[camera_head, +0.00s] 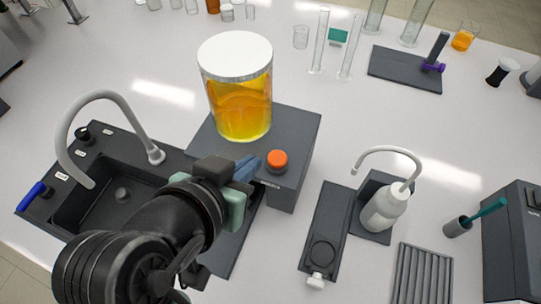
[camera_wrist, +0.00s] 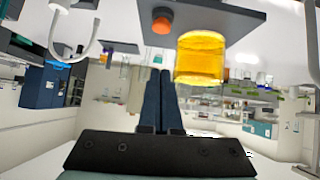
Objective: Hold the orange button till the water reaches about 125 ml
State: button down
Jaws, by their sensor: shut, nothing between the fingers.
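The orange button (camera_head: 277,159) sits on the top of a dark grey box (camera_head: 305,125), near its front edge. It looks raised. In the wrist view, which looks upside down, the button (camera_wrist: 161,21) is above my fingertips. My gripper (camera_head: 256,163) has its blue fingers shut and empty, just left of the button in the head view. In the wrist view a gap shows between the fingertips (camera_wrist: 160,72) and the button. A clear cylinder (camera_head: 240,105) with a white lid holds orange-yellow liquid on the box. I cannot read any millilitre marks or level.
A black sink with a grey tap (camera_head: 100,97) lies at the left. A white wash bottle (camera_head: 384,208) and a dark stand (camera_head: 325,230) are at the right. Tall glass cylinders (camera_head: 319,42) stand at the back. The bench between is clear.

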send_near(279, 153)
jog(key=w+d+r, duration=0.1)
jog(key=w, duration=0.2)
jog(key=f, duration=0.1)
jog(key=w+f+p, duration=0.1)
jog(key=f, duration=0.1)
jog(key=shift+d+f, duration=0.2)
jog(key=shift+d, duration=0.05)
jog(key=shift+f, duration=0.45)
